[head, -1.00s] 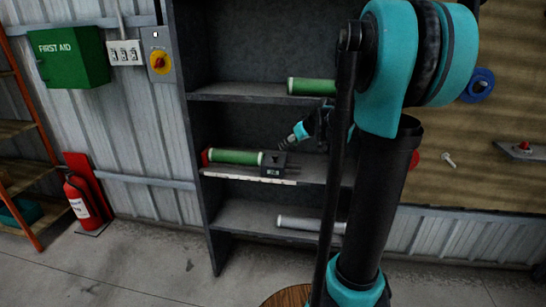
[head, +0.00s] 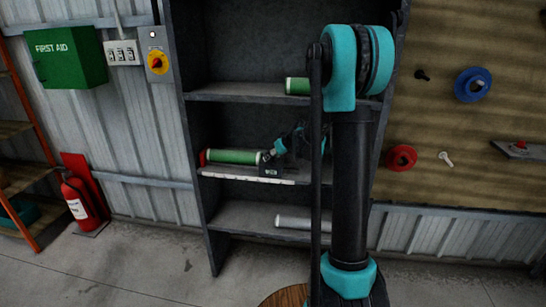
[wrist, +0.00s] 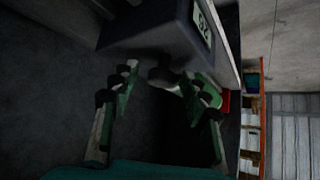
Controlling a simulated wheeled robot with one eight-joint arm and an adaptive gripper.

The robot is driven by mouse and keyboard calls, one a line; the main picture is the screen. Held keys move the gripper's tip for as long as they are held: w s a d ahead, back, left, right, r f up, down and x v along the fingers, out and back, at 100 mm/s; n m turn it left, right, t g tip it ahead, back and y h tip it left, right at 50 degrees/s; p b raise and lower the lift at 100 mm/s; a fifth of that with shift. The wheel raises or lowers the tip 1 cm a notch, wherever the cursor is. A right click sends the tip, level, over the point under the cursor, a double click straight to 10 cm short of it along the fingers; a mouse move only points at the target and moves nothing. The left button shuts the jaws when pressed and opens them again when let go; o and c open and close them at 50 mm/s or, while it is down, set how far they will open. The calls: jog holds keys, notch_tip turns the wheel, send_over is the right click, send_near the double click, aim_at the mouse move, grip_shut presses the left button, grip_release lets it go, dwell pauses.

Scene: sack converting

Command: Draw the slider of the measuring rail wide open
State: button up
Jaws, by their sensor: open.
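The measuring rail (head: 230,177) is a pale strip along the front of the middle shelf, with a red stop (head: 203,157) at its left end. Its slider (head: 271,171) is a dark block with a small display, at the right end of a green roll (head: 234,156) lying along the rail. In the wrist view the slider (wrist: 150,32) fills the top, display facing right. My gripper (wrist: 160,108) is open, its fingers spread on either side of a greyish knob-like part (wrist: 164,76) by the slider. Whether they touch it cannot be told. In the head view my gripper (head: 270,154) is just above the slider.
The shelf above is close over my arm and holds another green roll (head: 297,86). A grey roll (head: 302,223) lies on the lower shelf. The shelf unit's left upright (head: 190,130) stands beside the red stop.

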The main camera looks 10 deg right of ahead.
jog(key=shift+w+f, duration=0.1)
jog(key=shift+f, duration=0.1)
grip_shut()
dwell(0.3)
